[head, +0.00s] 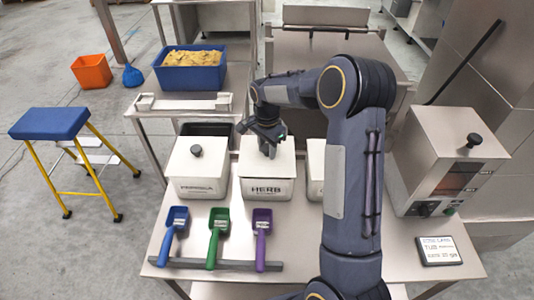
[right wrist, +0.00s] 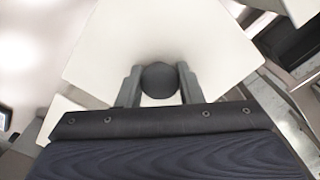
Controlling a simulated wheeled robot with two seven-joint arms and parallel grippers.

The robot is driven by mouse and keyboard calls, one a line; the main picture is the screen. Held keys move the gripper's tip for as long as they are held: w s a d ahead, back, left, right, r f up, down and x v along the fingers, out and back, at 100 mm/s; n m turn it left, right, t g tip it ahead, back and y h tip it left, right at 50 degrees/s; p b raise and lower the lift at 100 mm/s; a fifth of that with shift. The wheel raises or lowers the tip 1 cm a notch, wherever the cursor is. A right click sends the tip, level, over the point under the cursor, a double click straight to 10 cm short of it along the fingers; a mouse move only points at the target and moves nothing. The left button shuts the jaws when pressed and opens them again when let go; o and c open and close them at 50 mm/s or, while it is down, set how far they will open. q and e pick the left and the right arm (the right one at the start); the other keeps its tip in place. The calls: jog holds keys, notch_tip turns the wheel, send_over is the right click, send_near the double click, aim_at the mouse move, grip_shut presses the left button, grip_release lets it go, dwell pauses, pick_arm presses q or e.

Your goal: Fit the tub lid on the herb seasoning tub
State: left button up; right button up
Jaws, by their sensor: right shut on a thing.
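The herb seasoning tub (head: 264,190) is a white box marked HERB in the middle of the steel table. The white tub lid (head: 283,160) sits at the top of this tub and looks level. From these views I cannot tell whether it is fully seated. My right gripper (head: 268,147) is above the tub, shut on the lid's dark round knob. In the right wrist view the gripper (right wrist: 159,84) has a finger on each side of the knob, and the white lid (right wrist: 160,35) spreads out beyond it. My left gripper is not in view.
A lidded paprika tub (head: 199,187) stands just left, and another white tub (head: 316,180) is partly hidden by my right arm. Blue (head: 174,228), green (head: 217,230) and purple (head: 262,230) scoops lie in front. A steel machine (head: 450,150) stands right.

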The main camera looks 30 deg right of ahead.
jog(key=shift+f, duration=0.5)
jog(key=shift+f, duration=0.15)
jog(key=o, duration=1)
